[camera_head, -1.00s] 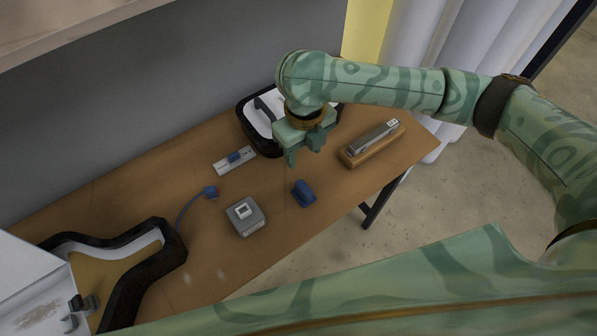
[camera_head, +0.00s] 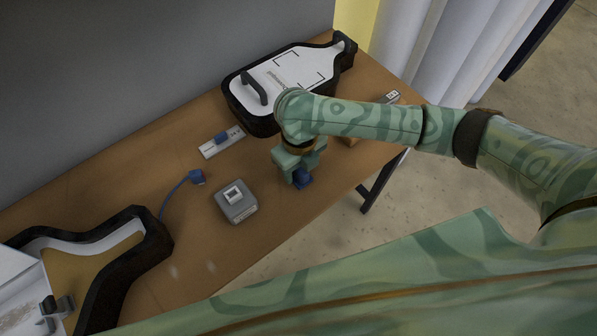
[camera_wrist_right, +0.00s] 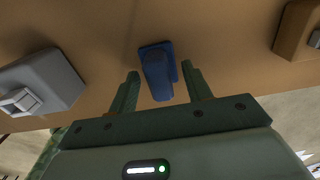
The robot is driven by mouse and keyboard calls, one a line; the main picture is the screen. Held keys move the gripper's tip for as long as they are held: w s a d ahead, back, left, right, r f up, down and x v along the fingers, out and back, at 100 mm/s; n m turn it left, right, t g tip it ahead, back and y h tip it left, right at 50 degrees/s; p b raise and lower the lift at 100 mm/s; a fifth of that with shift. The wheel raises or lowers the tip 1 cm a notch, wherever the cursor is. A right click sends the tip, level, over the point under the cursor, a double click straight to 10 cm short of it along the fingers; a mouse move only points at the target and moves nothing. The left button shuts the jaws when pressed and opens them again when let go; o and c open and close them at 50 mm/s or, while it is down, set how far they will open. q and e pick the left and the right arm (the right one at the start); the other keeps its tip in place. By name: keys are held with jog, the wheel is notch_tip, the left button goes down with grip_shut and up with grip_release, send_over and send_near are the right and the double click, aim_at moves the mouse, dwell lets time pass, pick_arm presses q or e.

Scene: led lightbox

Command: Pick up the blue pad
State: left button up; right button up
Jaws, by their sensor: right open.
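The blue pad (camera_head: 303,179) is a small dark blue block on the wooden table, close to its front edge. In the head view my right gripper (camera_head: 298,176) is right over it and partly hides it. In the right wrist view the blue pad (camera_wrist_right: 157,68) shows ahead of the two green fingers, its near end between the fingertips. The right gripper (camera_wrist_right: 159,74) is open, with a gap on each side of the pad. My left gripper is not in view.
A grey box (camera_head: 236,202) stands left of the pad. A white strip with a blue slider (camera_head: 222,141), a blue-tipped cable (camera_head: 196,177) and a black-rimmed white case (camera_head: 262,112) lie farther back. A wooden block (camera_wrist_right: 296,30) lies to the right.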

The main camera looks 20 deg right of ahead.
jog(key=shift+f, duration=0.15)
grip_shut()
jog(key=shift+r+p, duration=0.4)
jog(key=shift+r, duration=0.15)
notch_tip(320, 180, up, 3)
jog(key=shift+p, duration=0.85)
jog(key=s+a+r+p, duration=0.2)
jog(key=s+r+p, duration=0.4)
jog(key=s+r, duration=0.3)
jog(key=s, duration=0.4)
jog(key=shift+s+a+p, duration=0.3)
jog(key=shift+s, duration=0.1)
